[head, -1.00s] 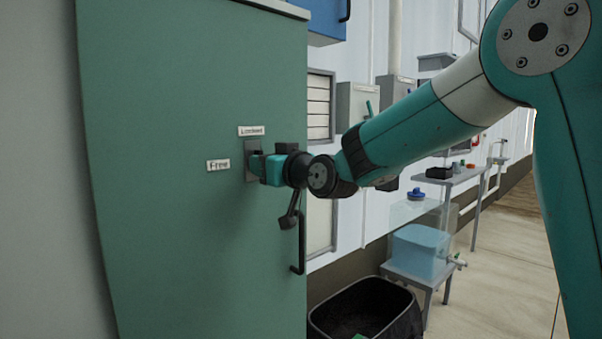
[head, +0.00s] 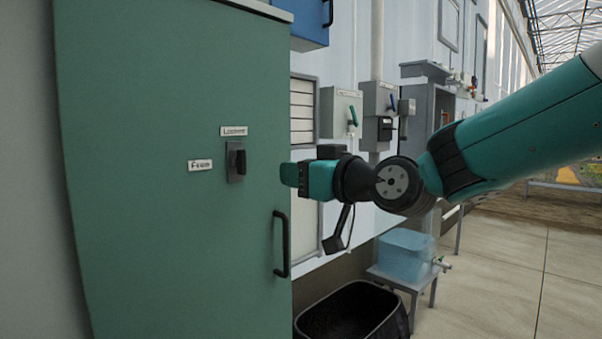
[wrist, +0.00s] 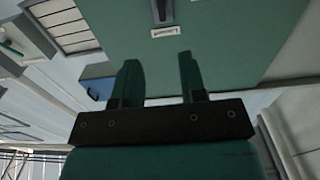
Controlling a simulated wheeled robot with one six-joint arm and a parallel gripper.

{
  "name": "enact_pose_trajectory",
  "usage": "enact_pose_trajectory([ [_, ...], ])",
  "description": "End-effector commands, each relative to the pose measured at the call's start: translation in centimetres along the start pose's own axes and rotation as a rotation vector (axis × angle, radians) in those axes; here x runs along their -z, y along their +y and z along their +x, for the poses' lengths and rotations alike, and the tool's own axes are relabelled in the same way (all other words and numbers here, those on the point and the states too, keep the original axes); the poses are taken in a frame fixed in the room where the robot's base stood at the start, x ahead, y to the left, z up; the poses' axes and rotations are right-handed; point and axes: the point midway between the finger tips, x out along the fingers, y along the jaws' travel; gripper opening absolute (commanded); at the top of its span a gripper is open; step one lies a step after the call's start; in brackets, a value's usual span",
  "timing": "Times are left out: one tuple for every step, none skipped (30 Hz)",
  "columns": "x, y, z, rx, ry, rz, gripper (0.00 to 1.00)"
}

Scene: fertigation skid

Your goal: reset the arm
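The green cabinet door (head: 150,240) fills the left of the head view. On it, a dark latch knob (head: 237,161) stands upright on a grey plate, below one label (head: 233,131) and right of another label (head: 200,165); the lettering is small. My gripper (head: 288,174) is to the right of the knob, clear of it. In the wrist view my gripper (wrist: 158,62) has its two fingers spread with nothing between them. The knob's plate (wrist: 162,12) and a label (wrist: 165,32) show at the top, beyond the fingertips.
A black door handle (head: 281,245) sticks out below my gripper. A black open bin (head: 352,312) and a bluish tank (head: 405,255) on a stand are lower right. Grey switch boxes (head: 341,113) and a blue cabinet (head: 310,20) hang on the wall behind. Floor at right is open.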

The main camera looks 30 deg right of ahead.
Motion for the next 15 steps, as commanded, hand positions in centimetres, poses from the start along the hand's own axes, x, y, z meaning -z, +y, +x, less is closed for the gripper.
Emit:
enact_pose_trajectory([
  [0.0, 0.0, 0.0, 0.000, 0.000, 0.000, 0.38],
  [0.0, 0.0, 0.0, 0.000, 0.000, 0.000, 0.38],
  [0.0, 0.0, 0.0, 0.000, 0.000, 0.000, 0.38],
  [0.0, 0.0, 0.0, 0.000, 0.000, 0.000, 0.38],
  [0.0, 0.0, 0.0, 0.000, 0.000, 0.000, 0.38],
  [0.0, 0.0, 0.0, 0.000, 0.000, 0.000, 0.38],
  [0.0, 0.0, 0.0, 0.000, 0.000, 0.000, 0.38],
  [-0.1, -0.1, 0.0, 0.003, -0.003, 0.001, 0.38],
  [-0.3, -0.4, 0.0, 0.011, -0.015, 0.004, 0.38],
  [-0.7, -0.8, 0.0, 0.023, -0.033, 0.009, 0.38],
  [-1.1, -1.3, -0.1, 0.039, -0.058, 0.015, 0.38],
  [-2.1, -2.4, -0.2, 0.071, -0.107, 0.025, 0.38],
  [-3.0, -3.5, -0.4, 0.101, -0.156, 0.035, 0.38],
  [-4.1, -4.7, -0.7, 0.135, -0.215, 0.046, 0.38],
  [-5.8, -6.4, -1.4, 0.185, -0.307, 0.061, 0.38],
])
